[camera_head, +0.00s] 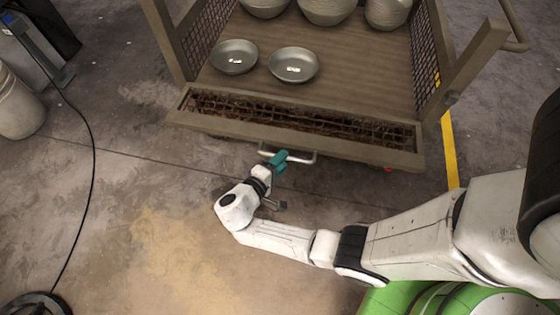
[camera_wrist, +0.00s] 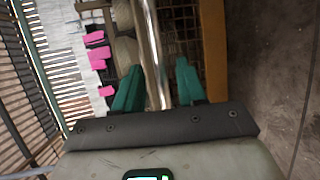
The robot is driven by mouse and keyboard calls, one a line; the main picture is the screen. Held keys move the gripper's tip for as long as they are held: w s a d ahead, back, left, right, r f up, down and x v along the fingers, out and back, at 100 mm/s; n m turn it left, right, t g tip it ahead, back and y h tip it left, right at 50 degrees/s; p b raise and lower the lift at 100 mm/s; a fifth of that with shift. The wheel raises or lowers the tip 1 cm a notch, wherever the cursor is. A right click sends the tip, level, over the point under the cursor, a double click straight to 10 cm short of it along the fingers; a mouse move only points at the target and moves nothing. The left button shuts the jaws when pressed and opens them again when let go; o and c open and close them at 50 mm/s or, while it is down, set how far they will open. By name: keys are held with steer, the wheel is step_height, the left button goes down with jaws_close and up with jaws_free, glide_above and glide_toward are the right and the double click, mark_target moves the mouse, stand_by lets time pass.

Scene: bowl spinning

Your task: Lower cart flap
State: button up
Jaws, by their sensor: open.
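The cart flap (camera_head: 400,157) is a brown framed mesh panel across the near end of the cart; its exact tilt is hard to tell. A pale metal handle (camera_head: 302,159) sticks out from its near rail. My gripper (camera_head: 277,160) is at the handle's left part, its teal fingers seen from above. In the wrist view my gripper (camera_wrist: 158,78) has its two teal fingers spread apart. The shiny handle bar (camera_wrist: 148,35) runs lengthwise between them, with a gap visible to the right finger. Contact with the left finger cannot be told.
On the cart's wooden deck (camera_head: 345,75) stand two single metal bowls (camera_head: 234,56) (camera_head: 293,64) and several stacked bowls (camera_head: 326,8) behind. Mesh side walls flank it. A black cable (camera_head: 92,160) and white bucket (camera_head: 18,108) lie left. Floor before the cart is clear.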

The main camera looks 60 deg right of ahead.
steer(key=v, duration=1)
steer(key=shift+a+p, duration=0.25)
steer(key=shift+p, duration=0.05)
steer(key=shift+r, duration=0.1)
steer(key=s+d+m+y, duration=0.2)
steer(key=s+d+y, duration=0.1)
steer(key=s+y, duration=0.9)
step_height(320, 180, up, 26)
steer(key=s+n+t+y+p, duration=0.1)
steer(key=s+y+p, duration=0.1)
steer(key=p, duration=1.8)
steer(key=shift+a+t+y, duration=0.3)
steer(key=shift+t+y, duration=0.1)
steer(key=shift+s, duration=0.1)
